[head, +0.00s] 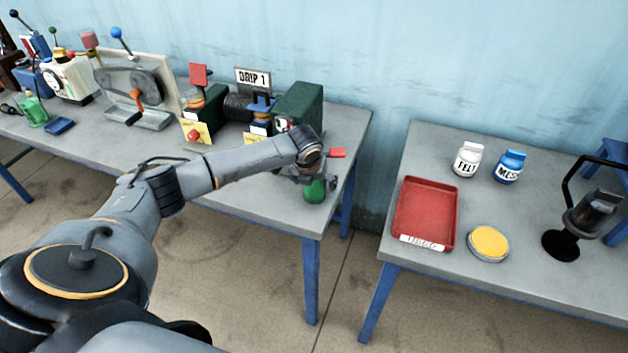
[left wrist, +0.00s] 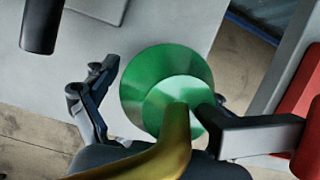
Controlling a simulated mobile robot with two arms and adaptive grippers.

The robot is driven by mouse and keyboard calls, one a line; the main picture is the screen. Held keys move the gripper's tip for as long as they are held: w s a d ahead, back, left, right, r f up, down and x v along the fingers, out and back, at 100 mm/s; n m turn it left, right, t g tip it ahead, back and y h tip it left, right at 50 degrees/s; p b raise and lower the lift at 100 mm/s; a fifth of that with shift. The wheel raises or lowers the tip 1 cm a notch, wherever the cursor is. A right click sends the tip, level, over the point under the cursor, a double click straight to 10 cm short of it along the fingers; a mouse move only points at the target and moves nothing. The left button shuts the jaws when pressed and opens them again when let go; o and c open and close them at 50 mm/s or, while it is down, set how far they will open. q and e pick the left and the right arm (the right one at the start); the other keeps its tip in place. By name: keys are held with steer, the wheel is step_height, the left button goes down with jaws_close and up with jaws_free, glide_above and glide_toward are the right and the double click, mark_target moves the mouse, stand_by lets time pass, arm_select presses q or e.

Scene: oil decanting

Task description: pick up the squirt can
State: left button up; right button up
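The squirt can (head: 314,191) is green and stands near the right front corner of the left table, partly hidden under my left gripper (head: 318,174). In the left wrist view the can (left wrist: 140,80) is a round green body seen from above, with a brass spout running toward the bottom of the picture. My left gripper (left wrist: 160,115) has its fingers spread on either side of the can. A gap shows between the left finger and the can; the right finger overlaps the can's edge, and contact there is unclear. My right gripper is not in view.
A dark green machine (head: 300,105) and a "DRIP 1" sign (head: 253,78) stand behind my left arm. A gap separates the tables. The right table holds a red tray (head: 452,200), a yellow-topped round dish (head: 488,243), white (head: 467,160) and blue (head: 509,167) jars, and a black stand (head: 561,245).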

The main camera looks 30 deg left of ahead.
arm_select(q)
steer(key=c, duration=1.3)
steer(key=shift+w+r, duration=0.1)
